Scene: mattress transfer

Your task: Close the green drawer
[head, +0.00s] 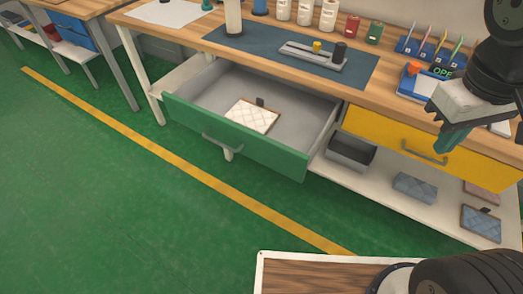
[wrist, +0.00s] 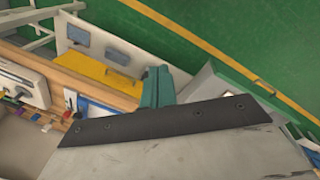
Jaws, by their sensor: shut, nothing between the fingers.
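The green drawer (head: 240,140) is pulled well out from the workbench in the head view, its grey inside showing. A white quilted pad with a brown edge and a dark tab (head: 252,116) lies in it. The drawer has a bar handle (head: 221,144) on its front. My gripper (head: 441,145) is shut and empty, with teal fingers pointing down. In the head view it is to the right of the green drawer, in front of the yellow drawer. Its fingers also show in the wrist view (wrist: 157,86).
The yellow drawer (head: 430,148) is shut, right of the green one. The bench top (head: 190,35) holds bottles, jars, a dark mat and a pen holder. A lower shelf (head: 375,196) holds a grey bin and small pads. Green floor in front is clear.

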